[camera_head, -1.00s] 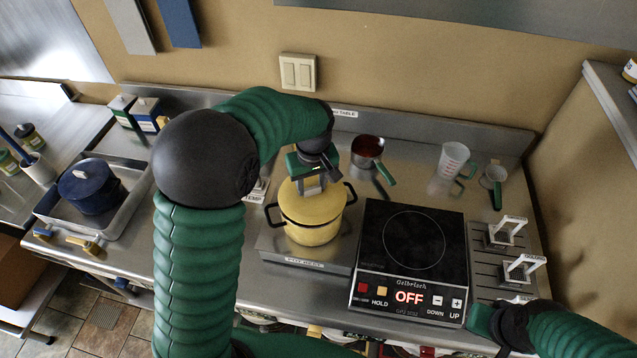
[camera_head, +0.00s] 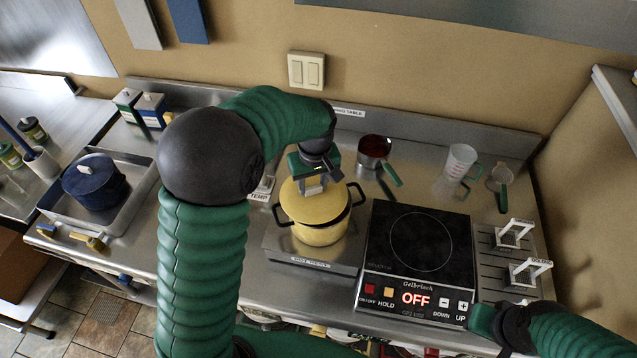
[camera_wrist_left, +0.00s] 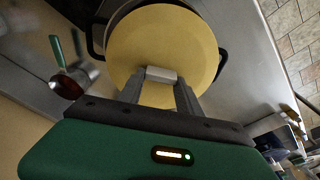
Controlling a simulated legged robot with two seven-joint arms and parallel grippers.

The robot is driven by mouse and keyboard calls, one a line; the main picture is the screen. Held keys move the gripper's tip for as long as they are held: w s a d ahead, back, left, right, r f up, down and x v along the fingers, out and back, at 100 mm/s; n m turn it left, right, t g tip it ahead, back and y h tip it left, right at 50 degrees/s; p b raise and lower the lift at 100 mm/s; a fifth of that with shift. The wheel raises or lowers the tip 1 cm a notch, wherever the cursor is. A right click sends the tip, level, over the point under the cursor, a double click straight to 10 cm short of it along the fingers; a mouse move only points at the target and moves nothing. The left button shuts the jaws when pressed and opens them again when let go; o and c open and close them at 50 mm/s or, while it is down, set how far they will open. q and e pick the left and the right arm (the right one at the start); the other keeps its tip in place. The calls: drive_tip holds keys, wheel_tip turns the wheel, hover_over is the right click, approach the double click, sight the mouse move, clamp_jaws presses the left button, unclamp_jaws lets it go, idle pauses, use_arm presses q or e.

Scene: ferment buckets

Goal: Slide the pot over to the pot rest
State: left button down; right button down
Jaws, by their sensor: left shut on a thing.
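The yellow pot (camera_head: 321,234) with two black side handles stands on the grey pot rest (camera_head: 310,263), left of the cooktop. My left gripper (camera_head: 314,186) is above the pot, shut on the pale knob of its yellow lid (camera_head: 308,206). A dark gap shows between lid and rim on the right, so the lid is off its seat there. In the left wrist view the fingers (camera_wrist_left: 160,80) clasp the knob, and the lid (camera_wrist_left: 162,40) sits off-centre over the pot. My right gripper (camera_head: 482,318) is at the cooktop's front right corner; its fingers cannot be made out.
The black cooktop (camera_head: 418,250) reads OFF. A red-filled saucepan (camera_head: 374,150), a measuring jug (camera_head: 458,162) and a strainer (camera_head: 499,178) stand behind. White-handled weights (camera_head: 514,233) are at right.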

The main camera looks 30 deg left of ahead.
use_arm(q)
drive_tip(key=shift+a, duration=0.1)
drive_tip(key=shift+d, duration=0.3)
drive_tip(key=shift+d+r, duration=0.15)
drive_tip(key=shift+d, duration=0.65)
drive_tip(key=shift+a, duration=0.55)
drive_tip(key=shift+d, duration=0.75)
drive_tip(key=shift+a, duration=0.1)
use_arm(e)
drive_tip(key=shift+d+r, duration=0.15)
drive_tip(key=shift+d, duration=0.3)
use_arm(q)
drive_tip(key=shift+a, duration=0.25)
use_arm(e)
drive_tip(key=shift+a+r, duration=0.1)
drive_tip(key=shift+a, duration=0.15)
